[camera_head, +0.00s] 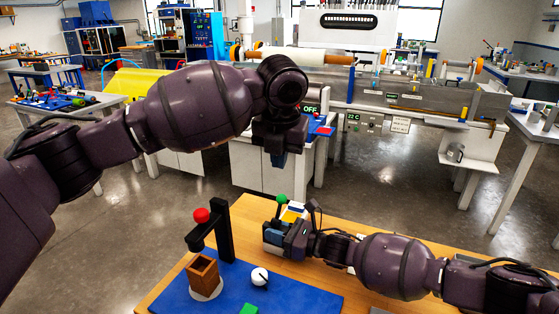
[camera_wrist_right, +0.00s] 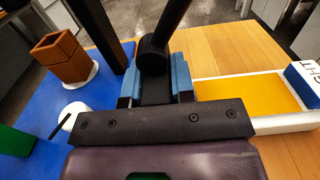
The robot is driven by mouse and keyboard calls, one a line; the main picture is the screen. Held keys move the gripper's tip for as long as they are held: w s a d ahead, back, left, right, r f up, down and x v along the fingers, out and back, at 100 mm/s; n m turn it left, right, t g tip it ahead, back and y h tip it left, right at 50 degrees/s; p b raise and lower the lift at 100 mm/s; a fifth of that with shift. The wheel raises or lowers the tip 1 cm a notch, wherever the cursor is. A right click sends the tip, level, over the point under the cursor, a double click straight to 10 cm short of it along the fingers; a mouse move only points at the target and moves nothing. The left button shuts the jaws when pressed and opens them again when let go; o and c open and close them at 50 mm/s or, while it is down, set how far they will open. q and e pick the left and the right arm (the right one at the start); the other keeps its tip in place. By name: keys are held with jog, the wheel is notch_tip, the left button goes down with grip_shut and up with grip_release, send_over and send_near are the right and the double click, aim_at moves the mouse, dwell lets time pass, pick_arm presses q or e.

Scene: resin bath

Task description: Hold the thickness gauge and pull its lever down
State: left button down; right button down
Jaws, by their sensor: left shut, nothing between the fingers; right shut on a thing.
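The thickness gauge appears to be the black device with a round hub and rod (camera_wrist_right: 152,55) between the blue fingers of my right gripper (camera_wrist_right: 155,82). The right gripper is shut on its dark body. In the head view a thin lever with a green knob (camera_head: 281,198) rises above the right gripper (camera_head: 272,235). The gauge's lower part is hidden by the gripper. My left gripper (camera_head: 279,159) is shut and empty, pointing down, higher than the green knob and apart from it.
A blue mat (camera_head: 305,297) carries a black post (camera_head: 223,230) with a red-knobbed arm, a wooden cup (camera_head: 203,274), a white round piece (camera_head: 260,276) and a green block (camera_head: 249,309). A yellow tray (camera_wrist_right: 245,95) lies right of the gauge on the wooden table (camera_head: 355,232).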

jog(key=c, duration=0.9)
grip_release()
